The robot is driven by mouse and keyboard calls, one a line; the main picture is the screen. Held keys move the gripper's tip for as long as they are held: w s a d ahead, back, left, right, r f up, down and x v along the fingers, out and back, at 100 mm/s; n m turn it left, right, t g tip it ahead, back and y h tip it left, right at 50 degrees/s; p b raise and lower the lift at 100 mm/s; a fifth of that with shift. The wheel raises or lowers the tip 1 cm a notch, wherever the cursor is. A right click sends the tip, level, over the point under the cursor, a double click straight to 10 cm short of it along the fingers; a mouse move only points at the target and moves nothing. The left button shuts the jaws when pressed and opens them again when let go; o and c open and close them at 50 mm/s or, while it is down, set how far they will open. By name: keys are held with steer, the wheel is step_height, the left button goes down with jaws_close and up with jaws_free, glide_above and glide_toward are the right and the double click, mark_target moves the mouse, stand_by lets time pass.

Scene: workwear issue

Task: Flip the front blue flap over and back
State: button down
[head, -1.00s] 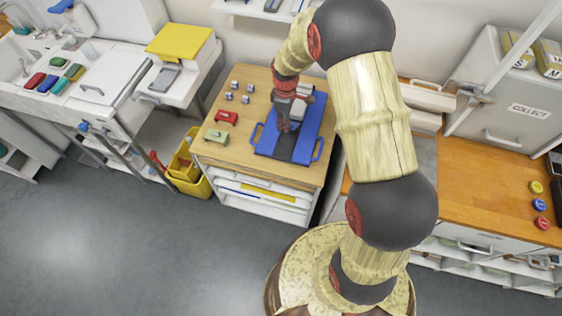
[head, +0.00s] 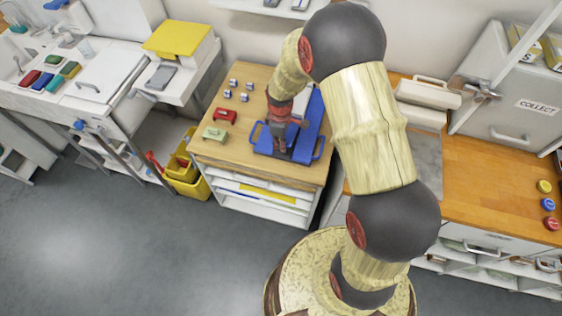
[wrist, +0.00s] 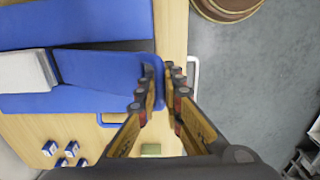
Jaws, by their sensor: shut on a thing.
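The blue folding board (head: 313,125) lies on the wooden-topped cabinet, with blue panels, a dark strip between them and loop handles. A light grey folded cloth (wrist: 25,70) rests on it, mostly hidden by my arm in the head view. My gripper (wrist: 160,92) is at the board's front edge. Its fingers are shut on the front blue flap (wrist: 152,78) by its handle loop, one finger on each side. In the head view my gripper (head: 281,152) hides most of this flap, which looks about flat. A left-side handle (head: 257,131) is free.
A white drawer handle (wrist: 193,75) sticks out below the front edge. A yellow bin (head: 188,185) stands on the floor.

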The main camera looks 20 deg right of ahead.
steer(key=b, duration=0.3)
glide_above(279, 165)
steer(key=shift+w+d+f, duration=0.1)
steer(key=shift+f, duration=1.15)
steer(key=shift+w+f, duration=0.1)
steer(key=shift+f, duration=1.15)
steer(key=c, duration=2.6)
jaws_free()
steer(key=shift+f+b, duration=1.45)
steer(key=shift+f, duration=1)
steer(key=o, duration=0.5)
steer(key=shift+s, duration=0.15)
step_height(279, 165, up, 8)
steer(key=p, duration=0.5)
steer(key=shift+s+f, duration=0.1)
